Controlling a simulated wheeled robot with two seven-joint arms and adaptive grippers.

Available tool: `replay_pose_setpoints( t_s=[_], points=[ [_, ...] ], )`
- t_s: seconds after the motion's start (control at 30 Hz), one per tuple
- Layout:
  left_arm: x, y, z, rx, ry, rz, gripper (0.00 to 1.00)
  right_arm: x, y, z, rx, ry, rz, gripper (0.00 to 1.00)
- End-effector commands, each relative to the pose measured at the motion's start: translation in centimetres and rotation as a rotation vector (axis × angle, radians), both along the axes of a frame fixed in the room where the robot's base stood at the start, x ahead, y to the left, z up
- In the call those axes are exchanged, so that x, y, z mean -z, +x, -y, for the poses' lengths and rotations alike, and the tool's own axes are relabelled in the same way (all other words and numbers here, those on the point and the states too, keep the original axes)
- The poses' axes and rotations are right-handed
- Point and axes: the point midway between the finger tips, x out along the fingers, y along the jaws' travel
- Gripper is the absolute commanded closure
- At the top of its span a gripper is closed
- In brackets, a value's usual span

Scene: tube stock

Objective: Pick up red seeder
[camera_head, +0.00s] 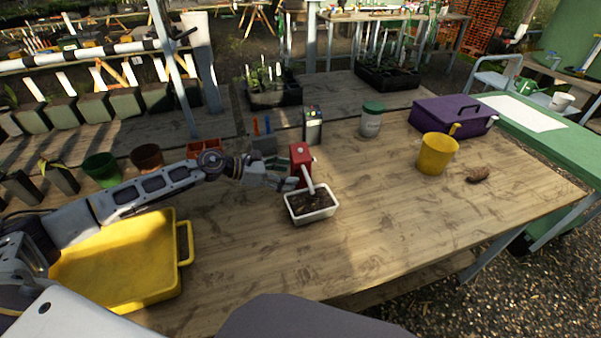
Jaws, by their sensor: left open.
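The red seeder (299,155) stands upright on the wooden table near its middle. A pale spout on it slants down toward a white tray of dark soil (312,216) just in front. My left gripper (291,179) is open at the seeder's left side, close to its lower part. I cannot tell whether the fingers touch it. The gripper hides part of the seeder's lower left. My right gripper is not in view.
A yellow tray (182,240) lies at the left under my left arm. A black and silver box (312,125) and a green-lidded jar (371,120) stand behind the seeder. A yellow pot (436,155) and purple box (452,117) are at the right. The front right tabletop is clear.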

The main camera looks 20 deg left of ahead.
Motion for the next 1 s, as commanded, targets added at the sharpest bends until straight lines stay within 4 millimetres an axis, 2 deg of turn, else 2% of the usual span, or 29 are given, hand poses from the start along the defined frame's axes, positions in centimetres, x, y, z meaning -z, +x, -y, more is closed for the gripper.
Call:
replay_pose_setpoints(
  t_s=[0.5,0.8,1.0],
  points=[
    [1.2,2.1,3.1,0.000,-0.003,-0.001,0.30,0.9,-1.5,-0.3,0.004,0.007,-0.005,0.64],
    [1.7,2.7,4.0,0.000,-0.001,0.001,0.30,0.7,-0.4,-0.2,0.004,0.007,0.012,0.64],
    [1.7,2.7,3.9,0.000,0.000,0.000,0.30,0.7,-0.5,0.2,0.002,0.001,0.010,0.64]
  ],
)
